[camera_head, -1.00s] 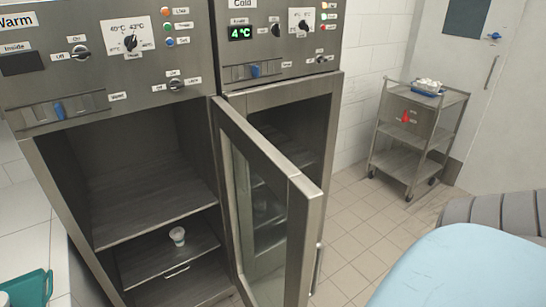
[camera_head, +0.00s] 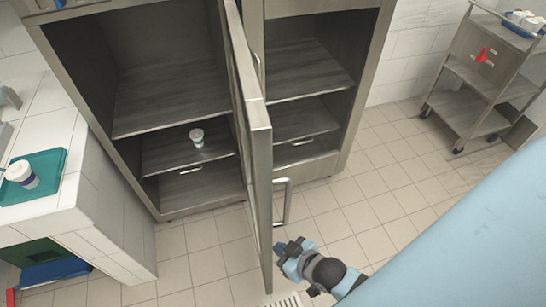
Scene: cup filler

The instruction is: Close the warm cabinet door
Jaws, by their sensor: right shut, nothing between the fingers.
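The warm cabinet (camera_head: 165,95) stands on the left with its front open, showing shelves inside. Its door (camera_head: 259,150) stands open, seen nearly edge-on, projecting toward me from between the two cabinets. A metal handle (camera_head: 284,202) shows on the door's right side. My right gripper (camera_head: 284,250) is shut and empty, low in the view just right of the door's lower part and below the handle. I cannot tell whether it touches the door. My left gripper is not in view.
A white cup (camera_head: 197,137) stands on a lower shelf of the warm cabinet. The cold cabinet (camera_head: 366,80) is open on the right. A teal tray (camera_head: 45,190) with a cup sits on the left counter. A trolley (camera_head: 470,90) stands far right. Tiled floor (camera_head: 205,265) is clear left of the door.

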